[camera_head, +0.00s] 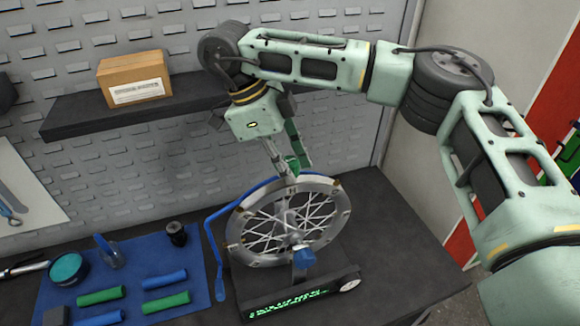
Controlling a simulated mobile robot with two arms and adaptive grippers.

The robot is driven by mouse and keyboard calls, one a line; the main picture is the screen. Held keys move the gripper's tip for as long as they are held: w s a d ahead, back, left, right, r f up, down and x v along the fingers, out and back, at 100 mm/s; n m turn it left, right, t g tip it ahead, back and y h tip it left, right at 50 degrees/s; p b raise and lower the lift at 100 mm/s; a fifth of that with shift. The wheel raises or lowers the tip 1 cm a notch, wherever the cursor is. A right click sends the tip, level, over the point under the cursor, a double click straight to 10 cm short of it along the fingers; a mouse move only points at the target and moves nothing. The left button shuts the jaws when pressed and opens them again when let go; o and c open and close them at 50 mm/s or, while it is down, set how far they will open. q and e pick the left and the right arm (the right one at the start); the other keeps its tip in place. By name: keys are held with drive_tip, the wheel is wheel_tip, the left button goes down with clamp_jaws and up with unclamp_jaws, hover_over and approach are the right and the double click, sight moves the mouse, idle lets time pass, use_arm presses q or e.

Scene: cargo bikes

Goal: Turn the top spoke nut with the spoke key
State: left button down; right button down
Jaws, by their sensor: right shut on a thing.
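A spoked wheel (341,217) with a metal rim stands upright in a truing stand (299,299) on the bench. My right arm reaches in from the right, and its gripper (289,168) points down at the top of the rim. It is shut on a small green thing, which looks like the spoke key (293,163). The key is at or just above the top of the rim. The top spoke nut is too small and too covered to make out, so I cannot tell whether the key sits on it. My left gripper is not in view.
A blue mat (190,259) at left holds green and blue grips, a teal round tin (68,269) and a black cylinder (176,234). A blue curved bar (213,246) stands left of the wheel. A shelf (160,106) with a cardboard box (134,77) is behind.

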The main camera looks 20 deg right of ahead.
idle(0.4)
drive_tip(key=shift+d+r+p, duration=0.1)
drive_tip(key=shift+r+p, duration=0.6)
drive_tip(key=shift+w, duration=0.1)
